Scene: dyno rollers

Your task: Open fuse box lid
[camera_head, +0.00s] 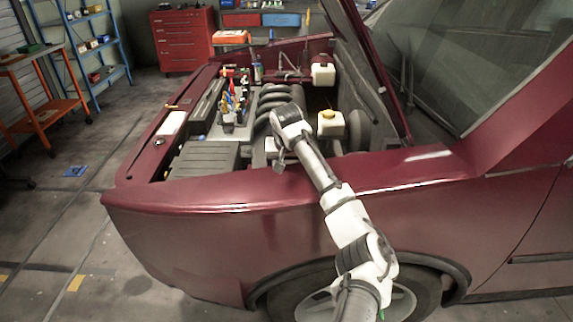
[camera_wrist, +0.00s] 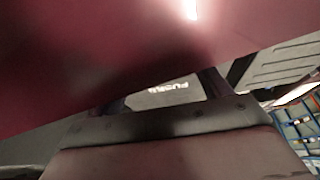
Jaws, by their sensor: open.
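A grey surface with white lettering that seems to read "FUSES" (camera_wrist: 165,92) shows in the wrist view. I take it as the fuse box lid, and it looks closed. My gripper (camera_wrist: 164,96) is open, its two dark fingers reaching toward this surface on either side of the lettering. No contact can be made out. In the head view my gripper (camera_head: 280,162) hangs from the wrist just inside the near fender of the engine bay. The lid is not clearly told apart there, as my arm covers part of that area.
The red fender (camera_head: 290,192) runs close beside my gripper and fills the top of the wrist view. A ribbed grey cover (camera_head: 205,158) lies to the left. A cup of tools (camera_head: 233,115) and a yellow-capped reservoir (camera_head: 331,123) stand nearby. The raised hood (camera_head: 362,55) is behind.

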